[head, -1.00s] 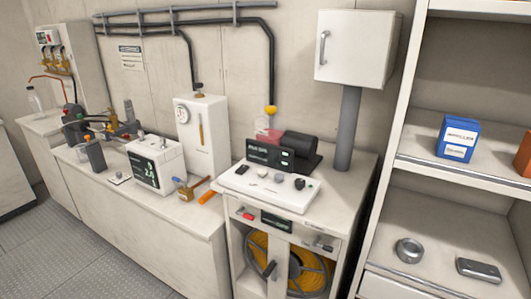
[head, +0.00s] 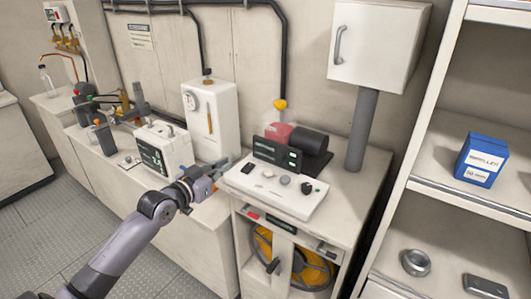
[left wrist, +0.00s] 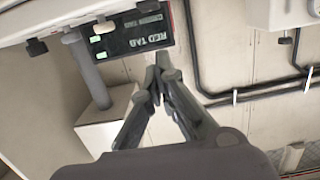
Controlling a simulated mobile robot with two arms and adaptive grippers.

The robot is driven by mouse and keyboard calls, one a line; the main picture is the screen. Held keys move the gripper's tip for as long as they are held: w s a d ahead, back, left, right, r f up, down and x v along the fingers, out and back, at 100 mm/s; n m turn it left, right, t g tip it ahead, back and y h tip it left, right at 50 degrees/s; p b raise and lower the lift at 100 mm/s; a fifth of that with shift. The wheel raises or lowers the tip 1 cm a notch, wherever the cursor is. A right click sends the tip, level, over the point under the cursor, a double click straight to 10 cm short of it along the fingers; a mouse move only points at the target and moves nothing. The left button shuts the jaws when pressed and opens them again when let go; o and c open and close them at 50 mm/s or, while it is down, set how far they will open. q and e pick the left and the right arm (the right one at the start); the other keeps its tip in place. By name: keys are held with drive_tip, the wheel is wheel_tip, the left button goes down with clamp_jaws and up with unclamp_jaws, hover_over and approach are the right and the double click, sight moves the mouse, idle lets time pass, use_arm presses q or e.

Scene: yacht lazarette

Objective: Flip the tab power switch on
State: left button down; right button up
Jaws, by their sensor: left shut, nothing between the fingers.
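A white control panel (head: 275,194) lies on top of the right cabinet, with a dark display (head: 277,153) behind it. The display reads "RED TAB" upside down in the left wrist view (left wrist: 133,33). The panel carries a black switch-like part (head: 247,167), a pale button (head: 267,174), a grey knob (head: 284,180) and a dark control (head: 306,187). I cannot tell which is the tab power switch. My left gripper (head: 230,163) is at the panel's left end; its fingertips meet, empty, in the left wrist view (left wrist: 160,63). My right gripper is not in view.
A white gauge box (head: 210,120) and a white meter (head: 160,150) stand on the counter to the left. A grey post (head: 362,130) rises behind the panel's right side. Shelves with a blue box (head: 482,160) stand at the right. A hose reel (head: 310,268) is below.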

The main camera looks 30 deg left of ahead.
use_arm(q)
drive_tip(key=shift+d+r, duration=0.35)
drive_tip(key=shift+r, duration=0.45)
drive_tip(key=p, duration=0.3)
hover_over(249, 168)
drive_tip(key=shift+s+f, duration=0.25)
drive_tip(key=shift+f, duration=0.15)
drive_tip(key=f, duration=0.3)
drive_tip(key=shift+w+b, duration=0.25)
drive_tip(key=shift+b, duration=0.05)
drive_tip(key=shift+f, duration=0.65)
